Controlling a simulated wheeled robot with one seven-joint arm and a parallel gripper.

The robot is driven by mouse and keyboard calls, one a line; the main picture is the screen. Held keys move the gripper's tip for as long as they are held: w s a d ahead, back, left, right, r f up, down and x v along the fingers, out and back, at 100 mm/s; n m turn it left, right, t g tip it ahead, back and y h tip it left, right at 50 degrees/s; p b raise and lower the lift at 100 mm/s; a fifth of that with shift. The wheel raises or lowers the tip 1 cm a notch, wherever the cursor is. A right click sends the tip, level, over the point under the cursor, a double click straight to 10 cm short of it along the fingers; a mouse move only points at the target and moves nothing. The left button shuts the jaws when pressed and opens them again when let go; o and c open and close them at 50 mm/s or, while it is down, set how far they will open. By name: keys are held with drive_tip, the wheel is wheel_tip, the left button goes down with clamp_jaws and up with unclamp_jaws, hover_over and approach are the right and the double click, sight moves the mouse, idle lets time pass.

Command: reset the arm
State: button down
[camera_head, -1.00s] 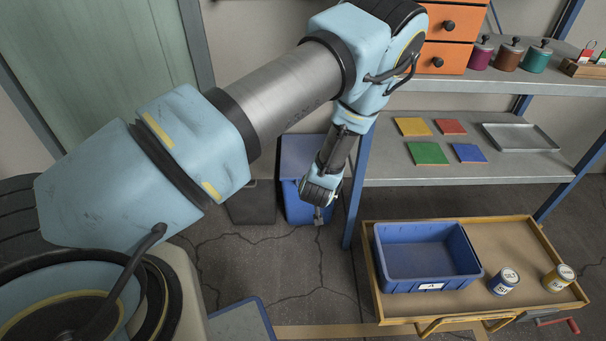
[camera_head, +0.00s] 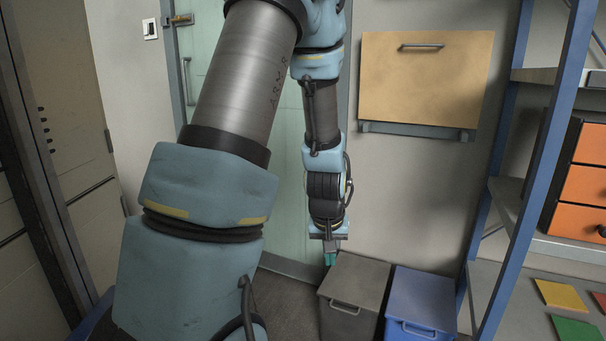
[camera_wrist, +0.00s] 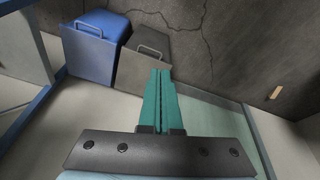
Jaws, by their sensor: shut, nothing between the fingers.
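My gripper (camera_head: 330,257) hangs from my bent arm in the head view, pointing down in front of the pale green door, above and just left of the grey bin. In the wrist view my gripper (camera_wrist: 160,74) shows two teal fingers pressed together with nothing between them. It touches nothing that I can see.
A grey lidded bin (camera_head: 352,292) and a blue lidded bin (camera_head: 420,302) stand on the floor against the wall. A blue-framed shelf (camera_head: 540,150) with orange drawers (camera_head: 583,184) is at the right. A tan panel (camera_head: 425,80) hangs on the wall. The green door (camera_head: 290,150) is behind my arm.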

drive_tip(key=s+a+r+g, duration=0.1)
drive_tip(key=s+a+r, duration=0.4)
drive_tip(key=a, duration=0.2)
drive_tip(key=s+a+r, duration=0.4)
drive_tip(key=a, duration=0.3)
wheel_tip(320, 180, up, 18)
drive_tip(key=p, duration=1.8)
drive_tip(key=shift+w+d+y+p, duration=0.15)
drive_tip(key=shift+d+y+p, duration=0.15)
drive_tip(key=shift+d+y, duration=0.15)
